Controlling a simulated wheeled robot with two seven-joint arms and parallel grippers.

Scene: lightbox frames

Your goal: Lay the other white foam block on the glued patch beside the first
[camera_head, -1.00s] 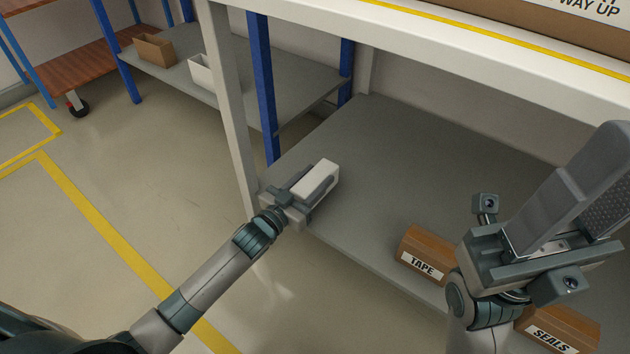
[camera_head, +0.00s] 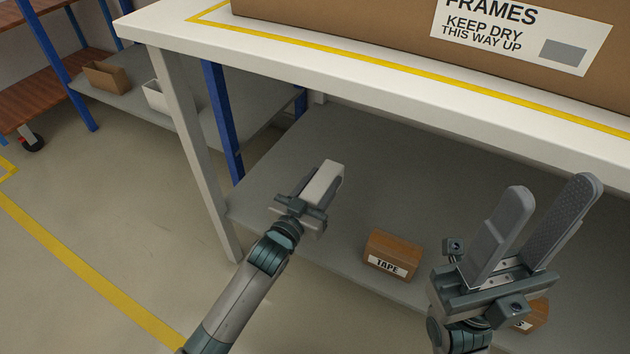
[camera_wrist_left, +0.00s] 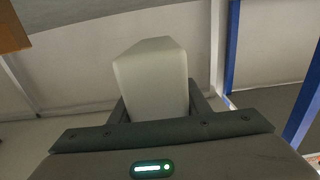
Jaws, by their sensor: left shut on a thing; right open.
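My left gripper (camera_head: 318,192) is shut on a white foam block (camera_head: 322,180). It holds the block up in front of the table, at about the height of the lower shelf in the head view. In the left wrist view the block (camera_wrist_left: 152,78) stands between the two fingers. My right gripper (camera_head: 538,222) is open and empty at the right, fingers pointing up. A large cardboard box (camera_head: 350,30) with a "KEEP DRY THIS WAY UP" label stands on the white table (camera_head: 190,36). I see no glued patch and no first foam block.
The table's front edge is above and beyond both grippers. A brown TAPE box (camera_head: 393,252) sits on the grey lower shelf (camera_head: 300,240), with another box partly behind my right gripper. Blue-legged shelving stands at the far left. Floor is clear at left.

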